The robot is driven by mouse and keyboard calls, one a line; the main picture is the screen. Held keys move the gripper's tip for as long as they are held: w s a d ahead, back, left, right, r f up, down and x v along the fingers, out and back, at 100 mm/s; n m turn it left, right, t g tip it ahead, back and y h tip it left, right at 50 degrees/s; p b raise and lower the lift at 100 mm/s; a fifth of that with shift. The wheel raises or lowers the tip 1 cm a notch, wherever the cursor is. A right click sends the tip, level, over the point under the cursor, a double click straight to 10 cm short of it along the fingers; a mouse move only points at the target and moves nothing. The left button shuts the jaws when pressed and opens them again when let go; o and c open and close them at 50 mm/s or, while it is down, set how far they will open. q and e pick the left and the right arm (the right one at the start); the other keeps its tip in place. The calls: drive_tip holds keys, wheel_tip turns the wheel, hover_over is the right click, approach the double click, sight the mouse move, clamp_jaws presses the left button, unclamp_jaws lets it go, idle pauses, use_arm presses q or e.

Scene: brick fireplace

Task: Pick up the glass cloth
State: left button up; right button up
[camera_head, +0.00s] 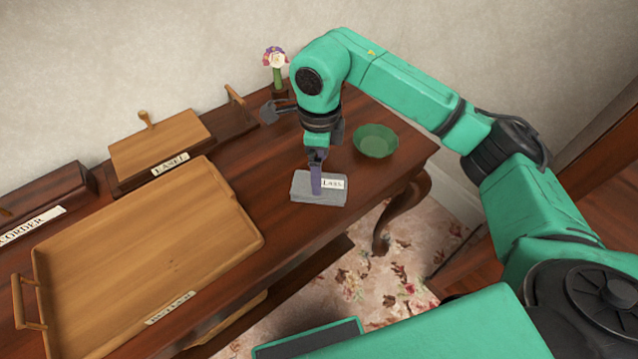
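The glass cloth (302,187) looks like a small grey folded pad lying flat on the dark wooden table, near its front edge. A white label with dark lettering shows on its right part. My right gripper (316,190) points down over the middle of the cloth, and its fingers overlap the cloth in the view. The fingers show as one narrow strip, so I cannot tell the gap between them or whether they touch or hold the cloth. My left gripper is out of view.
A green bowl (376,141) stands right of the cloth, close to my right arm. A flower in a small vase (277,79) stands behind. A large wooden tray (225,207) and labelled wooden pieces (160,150) fill the left side. The table's front edge is close to the cloth.

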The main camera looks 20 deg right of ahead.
wheel_tip(320, 180, down, 6)
drive_tip(key=shift+r+p, duration=0.2)
drive_tip(key=shift+p, duration=0.45)
drive_tip(key=shift+f, duration=0.45)
drive_tip(key=c, duration=1.1)
wheel_tip(320, 180, up, 11)
drive_tip(key=shift+w+f+b, duration=0.1)
drive_tip(key=shift+b, duration=0.55)
drive_tip(key=shift+c, duration=0.2)
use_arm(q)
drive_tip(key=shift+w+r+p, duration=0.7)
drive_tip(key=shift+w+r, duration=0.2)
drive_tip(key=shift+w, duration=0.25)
use_arm(e)
wheel_tip(320, 180, up, 9)
drive_tip(key=shift+r, duration=0.2)
